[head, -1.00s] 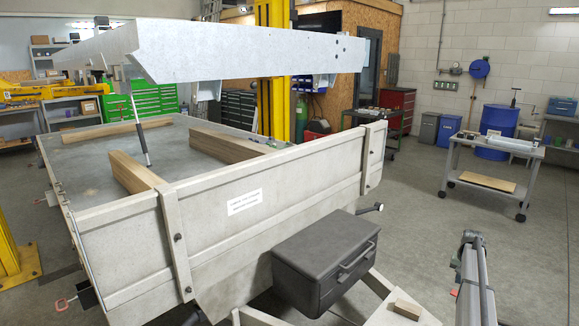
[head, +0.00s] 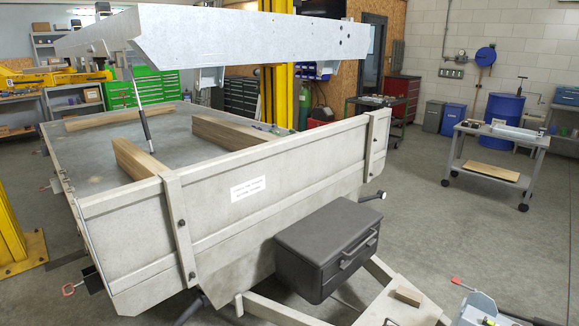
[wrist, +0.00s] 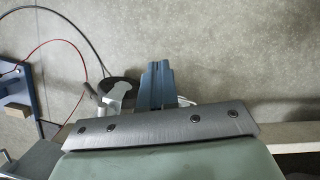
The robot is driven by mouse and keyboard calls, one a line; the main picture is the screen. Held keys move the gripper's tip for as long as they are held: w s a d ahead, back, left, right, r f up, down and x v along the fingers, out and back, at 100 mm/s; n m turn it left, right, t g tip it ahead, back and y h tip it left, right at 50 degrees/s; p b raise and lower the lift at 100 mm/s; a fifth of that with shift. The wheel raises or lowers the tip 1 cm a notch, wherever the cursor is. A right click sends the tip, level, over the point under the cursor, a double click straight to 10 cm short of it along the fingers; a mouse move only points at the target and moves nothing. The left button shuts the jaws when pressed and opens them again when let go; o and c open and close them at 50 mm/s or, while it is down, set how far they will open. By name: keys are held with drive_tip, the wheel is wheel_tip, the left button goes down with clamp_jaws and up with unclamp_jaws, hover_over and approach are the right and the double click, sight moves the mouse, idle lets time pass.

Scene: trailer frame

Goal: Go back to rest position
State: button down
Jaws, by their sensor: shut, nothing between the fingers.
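My gripper (wrist: 157,66) shows in the wrist view as two blue-grey fingers side by side beyond a grey plate with dark bolts. The fingers are together, with nothing held between them. The concrete floor (wrist: 230,50) lies behind them. In the head view my gripper is not in sight. The trailer (head: 225,215), a pale grey box bed with raised sides, fills the left and middle of that view. A dark grey toolbox (head: 325,250) is mounted at its front.
A coupling part (head: 480,308) with a red-ended lever is at lower right. A wheeled cart (head: 497,150) and blue barrel (head: 503,118) stand at right. Red and black cables (wrist: 72,50) show in the wrist view. Floor between toolbox and cart is clear.

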drive_tip(key=s+a+f+n+g, duration=0.2)
drive_tip(key=s+a, duration=0.5)
drive_tip(key=s, duration=0.5)
drive_tip(key=s+a+f+n+g, duration=0.1)
drive_tip(key=s+a+f+g, duration=0.1)
drive_tip(key=s+a, duration=0.6)
drive_tip(key=s+f, duration=0.1)
drive_tip(key=s, duration=0.3)
drive_tip(key=shift+s+n+h, duration=0.3)
drive_tip(key=shift+n+h, duration=0.1)
drive_tip(key=shift+f, duration=0.1)
